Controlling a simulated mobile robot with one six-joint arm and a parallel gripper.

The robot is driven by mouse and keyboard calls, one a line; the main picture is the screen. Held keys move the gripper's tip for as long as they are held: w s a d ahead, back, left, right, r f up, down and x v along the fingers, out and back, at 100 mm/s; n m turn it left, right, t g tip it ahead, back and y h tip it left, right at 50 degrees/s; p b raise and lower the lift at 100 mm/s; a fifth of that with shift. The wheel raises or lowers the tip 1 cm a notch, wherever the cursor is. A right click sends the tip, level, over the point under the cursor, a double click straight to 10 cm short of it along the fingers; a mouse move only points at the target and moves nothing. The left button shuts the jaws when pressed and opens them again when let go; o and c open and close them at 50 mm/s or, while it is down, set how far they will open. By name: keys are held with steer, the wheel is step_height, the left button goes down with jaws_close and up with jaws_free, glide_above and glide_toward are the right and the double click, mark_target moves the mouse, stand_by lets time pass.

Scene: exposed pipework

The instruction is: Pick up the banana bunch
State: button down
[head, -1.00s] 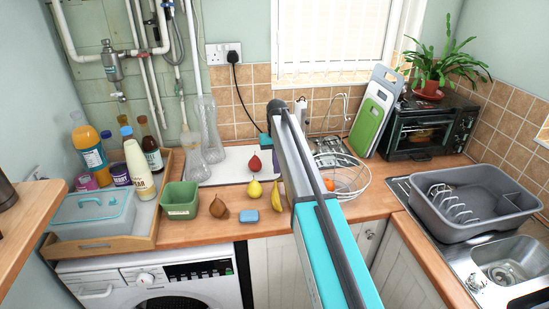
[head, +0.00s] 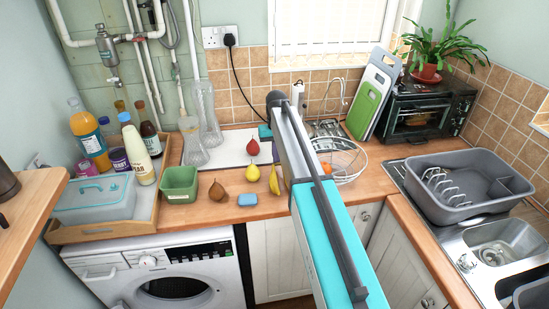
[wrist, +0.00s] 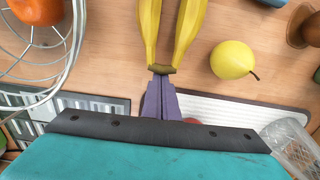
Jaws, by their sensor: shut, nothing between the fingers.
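The yellow banana bunch (head: 274,180) lies on the wooden counter, partly hidden by my arm in the head view. In the wrist view two bananas (wrist: 188,30) join at a brown stem end, and their far ends are cut off by the top edge. My gripper (wrist: 160,84) shows purple fingers, shut and empty. The fingertips appear just short of the stem end in the picture; I cannot tell their height or whether they touch it.
A yellow pear (wrist: 233,60) lies beside the bananas. A wire basket with an orange (wrist: 38,8) stands on their other side. A white tray (head: 222,149) lies behind.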

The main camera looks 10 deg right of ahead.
steer(key=shift+s, duration=0.1)
steer(key=shift+s+b, duration=0.3)
steer(key=shift+s, duration=4.55)
steer(key=shift+w, duration=0.1)
steer(key=shift+w+p, duration=0.3)
steer(key=shift+w, duration=1.65)
steer(key=shift+w+r+b, duration=0.15)
steer(key=shift+r+b, duration=0.1)
steer(key=shift+b, duration=0.05)
steer(key=r+b, duration=0.1)
steer(key=r, duration=0.2)
steer(key=shift+s+r, duration=0.15)
steer(key=shift+s, duration=0.05)
step_height(320, 180, up, 6)
steer(key=b, duration=0.1)
steer(key=c, duration=2.5)
jaws_free()
steer(key=shift+r, duration=0.1)
